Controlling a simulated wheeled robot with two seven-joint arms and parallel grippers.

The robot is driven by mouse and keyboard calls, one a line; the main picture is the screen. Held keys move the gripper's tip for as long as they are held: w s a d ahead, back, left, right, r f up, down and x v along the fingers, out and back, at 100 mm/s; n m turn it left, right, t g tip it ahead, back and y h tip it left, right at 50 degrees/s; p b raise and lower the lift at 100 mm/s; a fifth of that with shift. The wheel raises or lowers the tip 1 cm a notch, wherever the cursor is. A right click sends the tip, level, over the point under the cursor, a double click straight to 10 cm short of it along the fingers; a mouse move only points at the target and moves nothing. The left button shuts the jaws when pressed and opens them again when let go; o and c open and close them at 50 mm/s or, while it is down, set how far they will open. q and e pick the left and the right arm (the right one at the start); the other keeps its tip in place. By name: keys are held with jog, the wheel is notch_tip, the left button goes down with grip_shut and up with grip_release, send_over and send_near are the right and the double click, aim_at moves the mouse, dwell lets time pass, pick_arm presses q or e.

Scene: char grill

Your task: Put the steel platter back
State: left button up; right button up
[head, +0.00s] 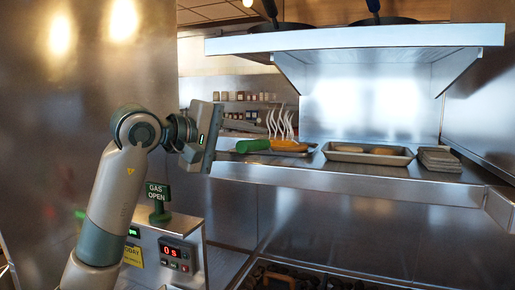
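A shallow rectangular steel tray (340,157), which may be the platter, sits on the steel shelf (300,174) with pale food in it. A second flat tray (308,152) to its left carries an orange item; its left part is hidden. My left gripper (246,141) is at the shelf's left end, its fingers pointing right and spread apart. A green cylinder-like item (254,146) shows near its fingertips; I cannot tell whether they touch it. My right gripper is not in view.
A stack of small grey trays (438,160) sits at the shelf's right. An upper steel shelf (360,40) holds dark pans and overhangs the work shelf. White utensils (281,122) stand behind.

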pick_arm(q)
jog(key=b+v, duration=0.3)
jog(key=v, duration=0.7)
